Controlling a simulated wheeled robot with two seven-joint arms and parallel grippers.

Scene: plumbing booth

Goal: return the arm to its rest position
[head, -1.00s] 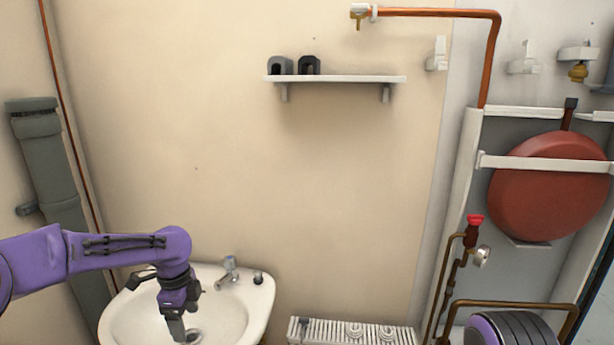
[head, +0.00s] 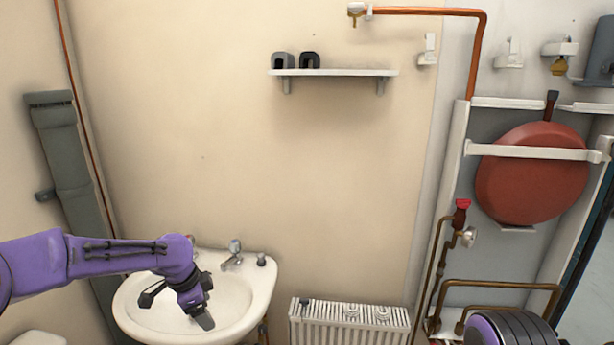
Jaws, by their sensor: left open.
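My left arm comes in from the left, purple, with its forearm nearly level. My left gripper (head: 180,304) hangs over the white washbasin (head: 255,290), pointing down, its dark fingers apart. I see nothing held between them. At the lower right a purple and black rounded part of my own body shows. My right gripper is not in view.
The basin's tap (head: 232,258) is just right of my left wrist. A white radiator (head: 352,322) stands on the right. A shelf (head: 335,72) with two dark clips is above. A red vessel (head: 533,174) and copper pipes are at right. The wall between is clear.

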